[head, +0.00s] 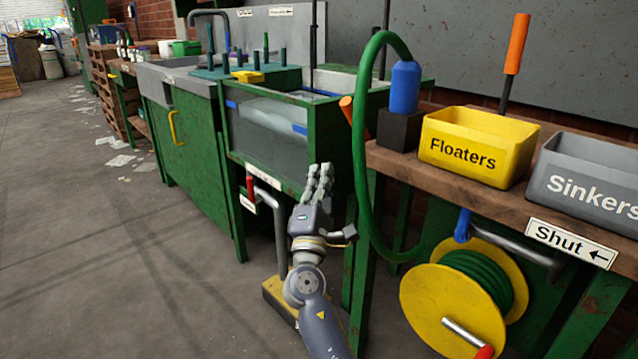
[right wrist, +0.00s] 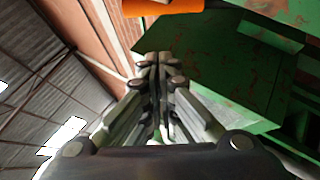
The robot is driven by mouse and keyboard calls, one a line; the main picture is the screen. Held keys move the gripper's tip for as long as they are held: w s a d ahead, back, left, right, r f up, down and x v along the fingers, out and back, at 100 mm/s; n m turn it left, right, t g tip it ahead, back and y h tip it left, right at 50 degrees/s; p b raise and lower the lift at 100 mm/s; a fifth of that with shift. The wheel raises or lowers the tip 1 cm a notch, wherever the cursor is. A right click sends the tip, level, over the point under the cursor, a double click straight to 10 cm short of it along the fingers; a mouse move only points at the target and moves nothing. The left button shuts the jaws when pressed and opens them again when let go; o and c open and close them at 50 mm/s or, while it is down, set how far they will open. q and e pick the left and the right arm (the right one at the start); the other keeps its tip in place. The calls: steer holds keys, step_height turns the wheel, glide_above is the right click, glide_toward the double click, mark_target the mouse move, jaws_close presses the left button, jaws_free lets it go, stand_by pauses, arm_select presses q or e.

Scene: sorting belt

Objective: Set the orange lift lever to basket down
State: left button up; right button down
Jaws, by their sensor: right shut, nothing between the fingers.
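An orange handle (head: 347,108) juts up and left at the right end of the green-framed water tank (head: 318,135), partly behind the green hose. A second orange handle (head: 517,42) stands on a dark rod behind the yellow bin. I cannot tell for certain which one is the lift lever. My right gripper (head: 323,172) is shut and empty, pointing up in front of the tank's lower right corner, below the first handle. In the right wrist view the closed fingers (right wrist: 157,65) point toward an orange cylinder (right wrist: 160,7) at the top edge, apart from it. My left gripper is out of view.
A yellow Floaters bin (head: 475,150) and grey Sinkers bin (head: 590,185) stand on the wooden bench (head: 430,173) at right. A green hose (head: 360,170) hangs beside my right gripper, above a yellow reel (head: 425,300). A red-handled pipe (head: 268,192) is left. Floor at left is open.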

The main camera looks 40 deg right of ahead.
steer(key=shift+s+a+f, duration=0.3)
steer(key=shift+s+a, duration=0.05)
steer(key=shift+s, duration=0.05)
